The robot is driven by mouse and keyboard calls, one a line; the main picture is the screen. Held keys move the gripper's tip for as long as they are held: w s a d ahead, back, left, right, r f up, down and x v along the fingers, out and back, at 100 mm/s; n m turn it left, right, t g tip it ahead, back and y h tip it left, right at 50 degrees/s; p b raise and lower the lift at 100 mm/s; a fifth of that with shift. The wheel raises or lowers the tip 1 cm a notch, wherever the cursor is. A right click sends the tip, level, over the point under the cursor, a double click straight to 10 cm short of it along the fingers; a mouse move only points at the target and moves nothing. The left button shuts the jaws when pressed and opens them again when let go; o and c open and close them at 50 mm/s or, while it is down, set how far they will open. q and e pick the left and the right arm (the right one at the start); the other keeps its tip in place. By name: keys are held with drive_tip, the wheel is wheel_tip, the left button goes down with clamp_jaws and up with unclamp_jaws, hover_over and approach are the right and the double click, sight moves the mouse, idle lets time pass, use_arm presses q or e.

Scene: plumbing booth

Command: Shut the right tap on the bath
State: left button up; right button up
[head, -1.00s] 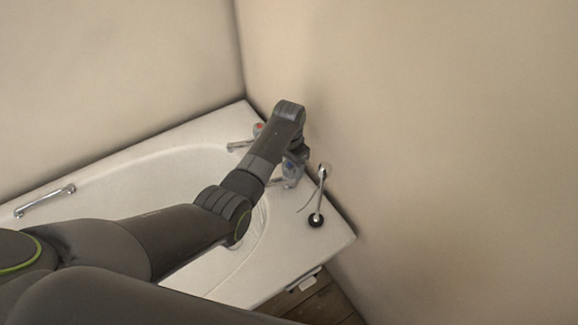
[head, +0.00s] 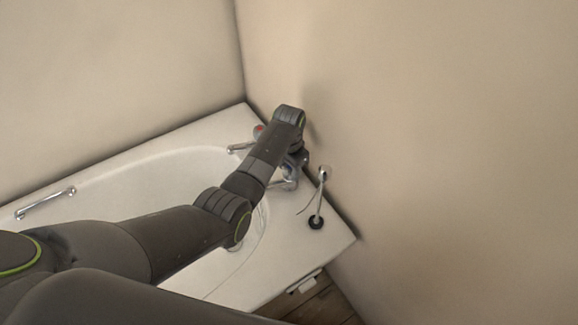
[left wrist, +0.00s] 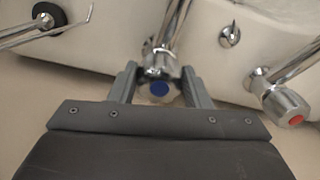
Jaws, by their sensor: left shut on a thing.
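The right tap (head: 290,182) is chrome and stands at the tap end of the bath (head: 222,132), partly hidden by my left arm in the head view. In the left wrist view its handle (left wrist: 160,88) has a blue cap and sits between my fingers. My left gripper (left wrist: 160,80) is shut on this handle, one finger on each side. In the head view the gripper (head: 299,159) is mostly hidden behind its wrist. The other tap, with a red cap, shows in the head view (head: 240,146) and at the right of the left wrist view (left wrist: 288,106). My right gripper is not in view.
A chrome shower handset (head: 319,200) stands by the wall, right of my gripper, with a black base on the bath rim. A grab rail (head: 45,202) is on the bath's left side. Plain walls close in behind and to the right.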

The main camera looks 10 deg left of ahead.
use_arm(q)
drive_tip(key=shift+r+m, duration=0.1)
drive_tip(key=shift+m, duration=0.2)
drive_tip(key=shift+r+m+p, duration=0.1)
drive_tip(key=shift+m+p, duration=0.9)
drive_tip(key=shift+p, duration=0.2)
drive_tip(key=shift+m+p, duration=0.3)
drive_tip(key=shift+m, duration=0.1)
drive_tip(key=m+p, duration=0.1)
drive_tip(key=m, duration=0.1)
drive_tip(key=shift+w+m, duration=0.1)
drive_tip(key=shift+m, duration=0.3)
drive_tip(key=m+p, duration=0.1)
drive_tip(key=m, duration=0.2)
drive_tip(key=shift+w+m+p, duration=0.1)
drive_tip(key=shift+m+p, duration=0.2)
drive_tip(key=m+p, duration=0.1)
drive_tip(key=m, duration=1.1)
drive_tip(key=shift+w+f, duration=0.15)
drive_tip(key=shift+f, duration=0.05)
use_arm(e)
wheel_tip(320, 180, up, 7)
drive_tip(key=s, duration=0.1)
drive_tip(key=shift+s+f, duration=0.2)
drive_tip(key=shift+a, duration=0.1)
